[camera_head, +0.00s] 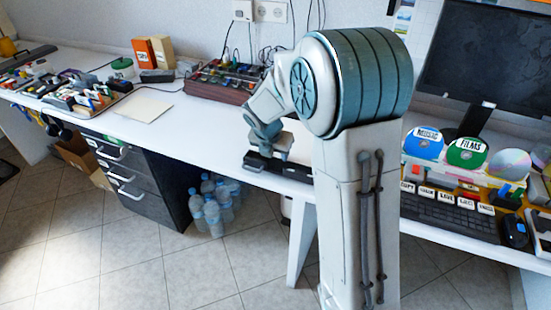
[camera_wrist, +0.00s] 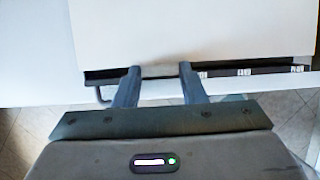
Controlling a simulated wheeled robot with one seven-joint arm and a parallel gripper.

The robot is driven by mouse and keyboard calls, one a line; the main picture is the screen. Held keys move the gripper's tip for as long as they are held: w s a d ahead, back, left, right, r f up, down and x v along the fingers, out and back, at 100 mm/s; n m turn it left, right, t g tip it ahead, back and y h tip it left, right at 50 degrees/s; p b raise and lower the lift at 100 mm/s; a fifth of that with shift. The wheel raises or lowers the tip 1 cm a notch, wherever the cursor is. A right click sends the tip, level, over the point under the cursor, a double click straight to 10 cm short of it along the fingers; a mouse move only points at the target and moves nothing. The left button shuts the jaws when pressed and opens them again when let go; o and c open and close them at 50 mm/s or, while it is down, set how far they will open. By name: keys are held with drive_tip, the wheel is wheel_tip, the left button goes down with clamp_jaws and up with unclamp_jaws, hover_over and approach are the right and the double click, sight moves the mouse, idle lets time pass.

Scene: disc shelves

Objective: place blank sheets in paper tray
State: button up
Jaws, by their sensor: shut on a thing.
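A flat cream-white sheet or stack of sheets fills the upper middle of the wrist view (camera_wrist: 195,30). My gripper (camera_wrist: 160,68) is at its near edge, its two fingers a little apart and overlapping that edge. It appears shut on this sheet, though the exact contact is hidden. A black strip (camera_wrist: 270,70) with small white labels shows just under the sheet; I cannot tell whether it is the paper tray.
A cream sheet (camera_head: 143,106) lies flat on the white desk (camera_head: 215,125), left of my arm. A rack of coloured items (camera_head: 222,80) stands behind. Black drawers (camera_head: 125,170) and water bottles (camera_head: 214,205) are below. A keyboard (camera_head: 445,215) and discs (camera_head: 466,152) stand at right.

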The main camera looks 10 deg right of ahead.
drive_tip(key=shift+f, duration=0.95)
drive_tip(key=shift+f+b, duration=0.3)
drive_tip(key=shift+f, duration=0.25)
drive_tip(key=o, duration=1.3)
drive_tip(key=shift+r, duration=0.3)
drive_tip(key=p+v, duration=0.3)
drive_tip(key=v, duration=0.9)
drive_tip(key=shift+s+d+r+m+g+y, duration=0.25)
drive_tip(key=shift+s+d+m+y, duration=0.2)
drive_tip(key=shift+s+m, duration=3.95)
drive_tip(key=shift+s+d+r+m+g+y, duration=0.1)
drive_tip(key=shift+s+d+m+g+y, duration=0.35)
drive_tip(key=shift+s+m, duration=3.9)
drive_tip(key=shift+s+d+r+m+g+y, duration=0.25)
drive_tip(key=shift+s+m+y, duration=0.35)
drive_tip(key=shift+s+m, duration=3.8)
